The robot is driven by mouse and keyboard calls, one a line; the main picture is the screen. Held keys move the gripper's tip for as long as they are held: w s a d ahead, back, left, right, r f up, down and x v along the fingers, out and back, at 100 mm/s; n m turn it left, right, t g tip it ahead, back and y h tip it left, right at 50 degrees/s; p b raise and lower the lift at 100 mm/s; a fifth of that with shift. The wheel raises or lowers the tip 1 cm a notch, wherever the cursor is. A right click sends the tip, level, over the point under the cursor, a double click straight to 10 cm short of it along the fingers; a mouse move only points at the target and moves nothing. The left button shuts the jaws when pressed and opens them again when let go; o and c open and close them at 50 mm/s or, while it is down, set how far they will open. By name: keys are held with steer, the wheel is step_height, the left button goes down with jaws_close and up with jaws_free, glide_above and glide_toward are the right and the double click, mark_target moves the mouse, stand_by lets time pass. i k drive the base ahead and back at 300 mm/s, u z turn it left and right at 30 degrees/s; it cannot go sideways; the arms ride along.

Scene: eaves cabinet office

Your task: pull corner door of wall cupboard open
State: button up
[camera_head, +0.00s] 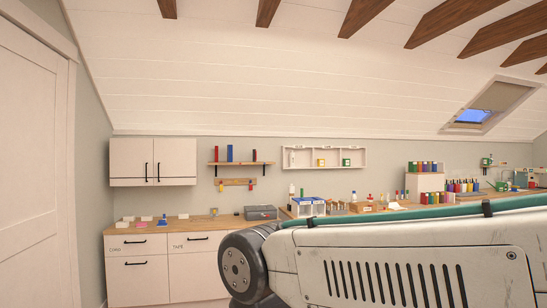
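A white wall cupboard (180,158) hangs on the back wall at the left, above the wooden counter. It has two doors side by side, each with a vertical black handle near the middle seam. The left door (126,160), nearer the room corner, looks shut, with its handle (146,172) at its right edge. The right door looks shut too. My arm fills the lower right of the view, well to the right of the cupboard in the picture. My gripper is not in view.
Below are a wooden counter (180,225) with small items and white drawer units (137,280). A shelf with books (233,163) hangs right of the cupboard. A white door (35,150) stands at far left. The sloped ceiling (250,80) comes down above the back wall.

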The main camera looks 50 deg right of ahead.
mark_target(132, 160)
steer(key=z, duration=1.9)
steer(key=i, duration=2.15)
steer(key=z, duration=0.15)
steer(key=i, duration=2.2)
steer(key=u, duration=1.4)
steer(key=i, duration=0.95)
steer(key=u, duration=0.55)
